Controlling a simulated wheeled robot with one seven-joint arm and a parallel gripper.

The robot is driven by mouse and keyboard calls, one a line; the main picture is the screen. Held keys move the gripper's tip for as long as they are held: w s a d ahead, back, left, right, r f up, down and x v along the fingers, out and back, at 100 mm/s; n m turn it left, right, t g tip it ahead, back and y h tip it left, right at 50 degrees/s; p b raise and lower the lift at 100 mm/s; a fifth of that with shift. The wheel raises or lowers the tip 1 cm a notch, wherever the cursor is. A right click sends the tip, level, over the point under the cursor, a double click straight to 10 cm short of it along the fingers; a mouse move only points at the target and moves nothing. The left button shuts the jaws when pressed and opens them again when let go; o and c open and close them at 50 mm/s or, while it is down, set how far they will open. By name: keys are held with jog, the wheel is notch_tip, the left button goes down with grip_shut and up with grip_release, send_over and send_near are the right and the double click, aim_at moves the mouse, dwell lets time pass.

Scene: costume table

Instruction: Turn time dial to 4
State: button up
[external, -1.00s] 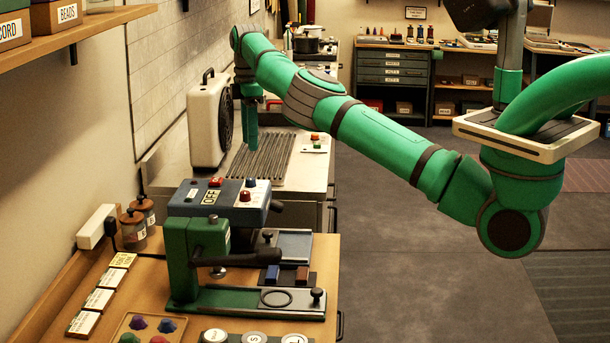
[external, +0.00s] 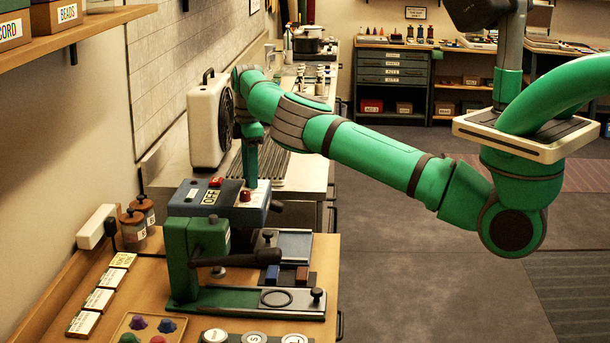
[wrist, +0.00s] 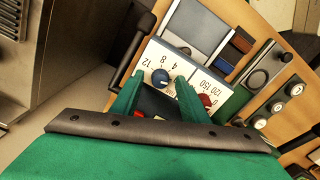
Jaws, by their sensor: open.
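The press's control box (external: 222,200) sits on top of the green heat press. In the wrist view, the blue time dial (wrist: 160,78) has the marks 4, 8 and 12 beside it. Its pointer is too small to read. A red dial (wrist: 207,100) marked 120 and 150 is to its right. It also shows in the external view (external: 245,196). My gripper (wrist: 157,81) is open, pointing down over the box, with one finger on each side of the blue dial. I cannot tell if they touch it. In the external view my gripper (external: 250,181) hides the blue dial.
The press handle (external: 250,257) sticks out in front of the box. A white fan (external: 203,120) stands behind on the metal counter. Jars (external: 133,228) and a tray of coloured knobs (external: 150,325) are on the wooden table. The floor at the right is open.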

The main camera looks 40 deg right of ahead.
grip_shut()
dwell(0.3)
jog(key=n, duration=0.5)
jog(key=shift+d+n, duration=0.1)
jog(key=shift+n, duration=2.2)
